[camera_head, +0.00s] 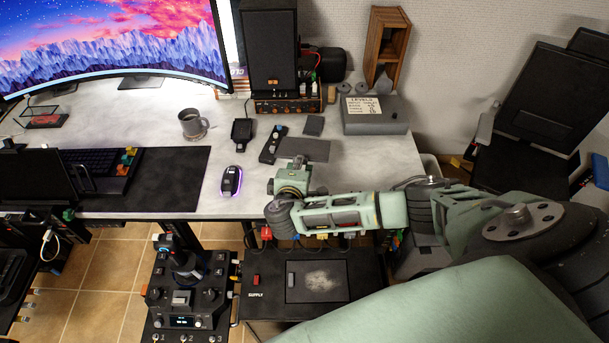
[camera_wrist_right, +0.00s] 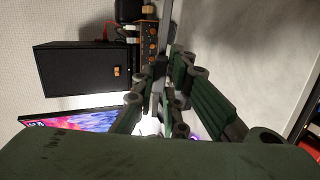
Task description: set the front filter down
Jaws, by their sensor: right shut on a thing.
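My right gripper (camera_head: 292,166) reaches over the front part of the desk from the right. It is shut on a thin flat dark grey panel, which I take to be the front filter (camera_head: 305,149). In the head view the panel shows just beyond the fingers. In the right wrist view the fingertips (camera_wrist_right: 160,82) close on the thin panel (camera_wrist_right: 168,25), seen nearly edge-on. I cannot tell whether the panel touches the desk (camera_head: 360,175). My left gripper is not in view.
A smaller dark square (camera_head: 314,125) and a black remote-like device (camera_head: 272,145) lie close by. A grey box (camera_head: 374,115) stands behind to the right, a speaker (camera_head: 269,50) behind. A mouse (camera_head: 231,181) and a mug (camera_head: 193,124) are to the left.

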